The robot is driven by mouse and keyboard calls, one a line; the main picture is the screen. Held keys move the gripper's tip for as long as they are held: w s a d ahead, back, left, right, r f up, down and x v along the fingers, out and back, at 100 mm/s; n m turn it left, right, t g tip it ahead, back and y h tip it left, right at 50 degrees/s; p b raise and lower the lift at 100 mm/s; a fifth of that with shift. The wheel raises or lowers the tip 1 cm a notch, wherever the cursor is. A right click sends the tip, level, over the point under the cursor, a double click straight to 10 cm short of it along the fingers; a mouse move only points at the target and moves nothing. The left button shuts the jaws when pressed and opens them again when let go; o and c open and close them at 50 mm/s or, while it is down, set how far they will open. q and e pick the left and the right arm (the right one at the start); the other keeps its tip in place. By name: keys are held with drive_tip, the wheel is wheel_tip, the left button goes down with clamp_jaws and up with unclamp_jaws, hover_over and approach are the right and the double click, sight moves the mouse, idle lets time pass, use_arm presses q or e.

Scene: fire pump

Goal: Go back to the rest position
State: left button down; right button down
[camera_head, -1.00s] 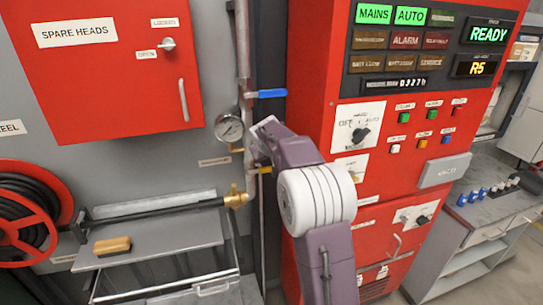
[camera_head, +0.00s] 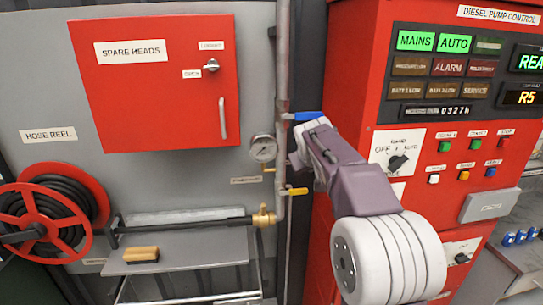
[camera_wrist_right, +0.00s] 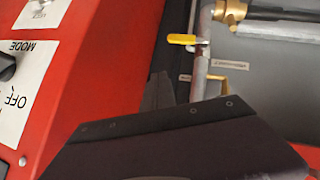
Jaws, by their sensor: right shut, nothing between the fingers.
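My right arm reaches in from the lower right in the head view. Its gripper (camera_head: 297,160) is at the upright grey pipe (camera_head: 283,80), between a blue lever (camera_head: 303,116) above and a yellow lever (camera_head: 297,191) below. In the right wrist view the dark fingers (camera_wrist_right: 160,92) are together with nothing between them. The yellow lever (camera_wrist_right: 183,39) shows apart from them there. The fingertips are partly hidden by the wrist in the head view, so I cannot tell whether they touch the pipe. My left gripper is not in view.
The red pump control cabinet (camera_head: 350,60) stands close on the right, with a mode knob (camera_head: 398,162). A gauge (camera_head: 263,148) and brass valve (camera_head: 263,217) are left of the pipe. A red spare heads box (camera_head: 150,110), hose reel (camera_head: 45,220) and grey shelf (camera_head: 185,258) lie further left.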

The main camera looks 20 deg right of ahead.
drive_tip(key=s+a+f+n+g+y, duration=0.15)
drive_tip(key=s+a+f, duration=0.25)
drive_tip(key=a+f, duration=0.45)
drive_tip(key=s+a+f+n+g+y, duration=0.1)
drive_tip(key=s+a+f+g+y, duration=0.2)
drive_tip(key=a+f, duration=0.5)
drive_tip(key=s+a+f+m+g+y, duration=0.1)
drive_tip(key=s+a+f, duration=0.3)
drive_tip(key=s+f, duration=0.9)
drive_tip(key=s+g, duration=0.1)
drive_tip(key=s, duration=0.2)
drive_tip(key=shift+s+f, duration=0.25)
drive_tip(key=c, duration=2.1)
unclamp_jaws()
drive_tip(key=shift+a, duration=0.1)
drive_tip(key=shift+c, duration=0.2)
